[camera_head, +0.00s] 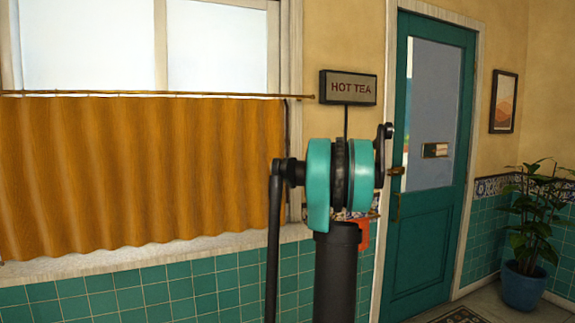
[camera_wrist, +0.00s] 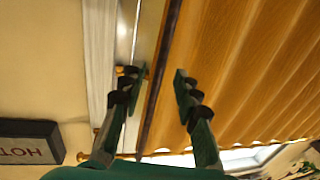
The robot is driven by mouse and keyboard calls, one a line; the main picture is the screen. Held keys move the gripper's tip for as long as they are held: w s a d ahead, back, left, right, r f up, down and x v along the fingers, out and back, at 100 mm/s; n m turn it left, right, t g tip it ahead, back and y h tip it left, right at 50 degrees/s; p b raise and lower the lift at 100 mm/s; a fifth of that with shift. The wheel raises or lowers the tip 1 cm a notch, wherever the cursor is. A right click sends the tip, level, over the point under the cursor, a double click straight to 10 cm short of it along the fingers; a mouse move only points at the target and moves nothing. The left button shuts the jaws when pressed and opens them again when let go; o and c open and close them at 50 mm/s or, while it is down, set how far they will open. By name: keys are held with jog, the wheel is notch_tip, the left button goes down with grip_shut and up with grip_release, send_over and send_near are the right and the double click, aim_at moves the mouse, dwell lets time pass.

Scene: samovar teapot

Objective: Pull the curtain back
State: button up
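The orange-brown curtain (camera_head: 140,175) hangs in folds from a thin brass rod (camera_head: 150,95) and covers the lower part of the window, across to its right side. In the wrist view, the curtain (camera_wrist: 245,70) fills the right side, with a dark strip (camera_wrist: 160,85) along its edge. My gripper (camera_wrist: 160,75) is open, its two green fingers apart. The dark strip passes between the fingers in the picture; I cannot tell its depth relative to them or whether they touch it. In the head view my gripper cannot be made out behind my arm.
A HOT TEA sign (camera_head: 348,88) hangs on the wall right of the window. A small brass fitting (camera_wrist: 127,71) shows beside the left finger. A teal door (camera_head: 430,240) and a potted plant (camera_head: 525,285) stand at right. The tiled wall (camera_head: 180,295) runs below the sill.

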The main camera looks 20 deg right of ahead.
jog(key=x, duration=0.4)
jog(key=shift+w+a, duration=0.1)
jog(key=shift+w, duration=0.25)
grip_shut()
